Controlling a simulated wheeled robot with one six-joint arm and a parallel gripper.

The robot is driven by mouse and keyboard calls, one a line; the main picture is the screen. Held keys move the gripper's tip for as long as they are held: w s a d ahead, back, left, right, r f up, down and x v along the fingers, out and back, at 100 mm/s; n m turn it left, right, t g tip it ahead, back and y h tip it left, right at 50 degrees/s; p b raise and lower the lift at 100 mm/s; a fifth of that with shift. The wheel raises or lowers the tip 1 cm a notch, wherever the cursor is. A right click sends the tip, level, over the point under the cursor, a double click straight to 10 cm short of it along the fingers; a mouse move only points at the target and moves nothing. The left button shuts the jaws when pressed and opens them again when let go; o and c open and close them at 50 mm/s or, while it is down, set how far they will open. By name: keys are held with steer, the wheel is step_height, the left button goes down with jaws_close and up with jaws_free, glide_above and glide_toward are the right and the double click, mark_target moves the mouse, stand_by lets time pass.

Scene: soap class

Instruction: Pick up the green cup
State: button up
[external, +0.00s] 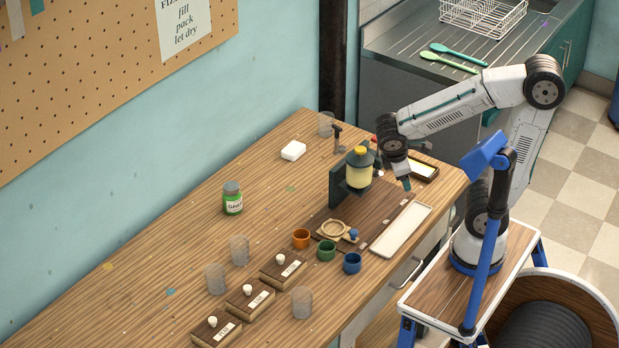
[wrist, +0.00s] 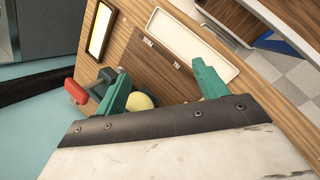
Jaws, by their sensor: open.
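The green cup (external: 326,250) stands upright on the wooden table in the external view, between an orange cup (external: 301,239) on its left and a blue cup (external: 352,263) on its right. My gripper (external: 392,178) is above the back right part of the table, well behind and to the right of the green cup, close to a press with a yellow-capped container (external: 358,170). In the wrist view my gripper (wrist: 160,90) has its two green fingers spread wide apart with nothing held between them. The green cup does not show in the wrist view.
A long white tray (external: 400,229) lies at the table's right edge; it also shows in the wrist view (wrist: 192,47). A round wooden piece (external: 333,229) sits behind the cups. Small labelled blocks (external: 284,269) and clear glasses (external: 302,302) stand at the front left. A green jar (external: 232,199) stands farther left.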

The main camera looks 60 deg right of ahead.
steer(key=w+a+f+n+t+h, duration=0.2)
steer(key=w+a+f+n, duration=0.1)
steer(key=w+a+n, duration=0.15)
steer(key=n+t, duration=0.8)
steer(key=n, duration=0.8)
glide_toward(324, 248)
steer(key=shift+y, duration=0.3)
steer(key=x, duration=0.5)
steer(key=shift+w+d, duration=0.3)
steer(key=shift+d, duration=0.05)
steer(key=c, duration=1.1)
